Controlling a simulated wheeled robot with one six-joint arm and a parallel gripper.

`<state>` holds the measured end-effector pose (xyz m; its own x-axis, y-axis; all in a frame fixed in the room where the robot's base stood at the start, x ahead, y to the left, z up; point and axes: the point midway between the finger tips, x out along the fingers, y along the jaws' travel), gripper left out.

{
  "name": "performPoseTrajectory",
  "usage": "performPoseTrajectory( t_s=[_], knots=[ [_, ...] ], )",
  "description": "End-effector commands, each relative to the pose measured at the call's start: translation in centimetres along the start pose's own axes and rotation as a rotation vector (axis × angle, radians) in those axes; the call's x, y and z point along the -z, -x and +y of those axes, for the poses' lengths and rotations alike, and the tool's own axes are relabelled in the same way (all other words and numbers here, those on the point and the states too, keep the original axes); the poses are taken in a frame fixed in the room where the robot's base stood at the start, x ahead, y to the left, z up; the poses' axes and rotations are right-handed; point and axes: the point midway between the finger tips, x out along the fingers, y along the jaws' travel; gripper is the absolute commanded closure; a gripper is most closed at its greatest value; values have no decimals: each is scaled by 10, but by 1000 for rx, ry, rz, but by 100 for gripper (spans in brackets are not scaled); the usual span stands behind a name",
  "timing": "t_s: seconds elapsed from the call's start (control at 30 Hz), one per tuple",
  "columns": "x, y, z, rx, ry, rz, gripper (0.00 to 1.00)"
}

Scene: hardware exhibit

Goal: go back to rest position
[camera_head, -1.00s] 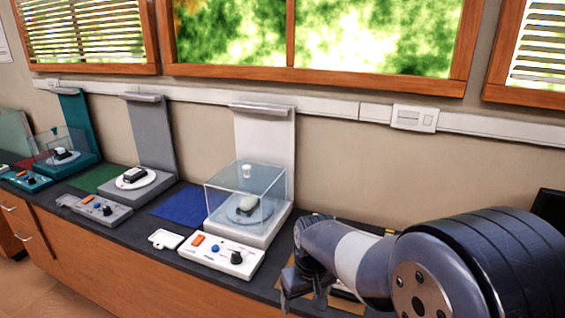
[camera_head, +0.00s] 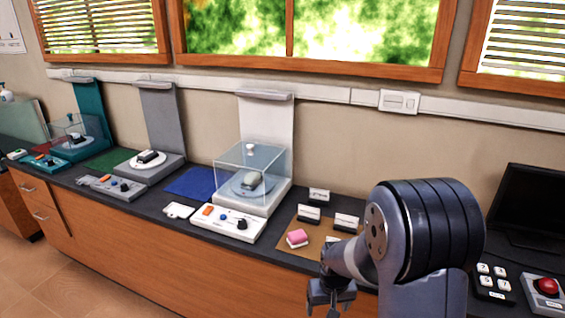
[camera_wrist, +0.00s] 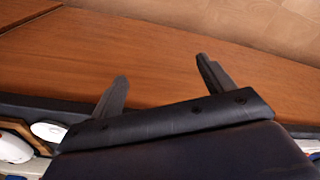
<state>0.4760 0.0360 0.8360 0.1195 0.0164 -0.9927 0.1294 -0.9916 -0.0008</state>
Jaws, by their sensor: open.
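My gripper (camera_head: 331,300) is in the lower middle of the head view, in front of the counter's front edge. In the wrist view my gripper (camera_wrist: 162,80) shows two dark fingers spread wide apart with nothing between them. Beyond the fingers are the wooden cabinet front (camera_wrist: 155,45) and a strip of floor (camera_wrist: 270,25). My arm is folded, with its large dark joint at the right of the head view, hiding part of the counter behind it.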

Motion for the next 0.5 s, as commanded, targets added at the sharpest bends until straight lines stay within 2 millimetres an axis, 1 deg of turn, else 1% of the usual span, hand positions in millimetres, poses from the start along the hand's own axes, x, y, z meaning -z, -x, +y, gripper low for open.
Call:
performPoseTrajectory(
  t_s=[0.1, 0.23, 0.5],
  knots=[
    [-3, -11, 9, -4, -31, -5, 23],
    [-5, -21, 15, -6, -53, -4, 23],
    [-8, -30, 20, -8, -72, 0, 23]
  ],
)
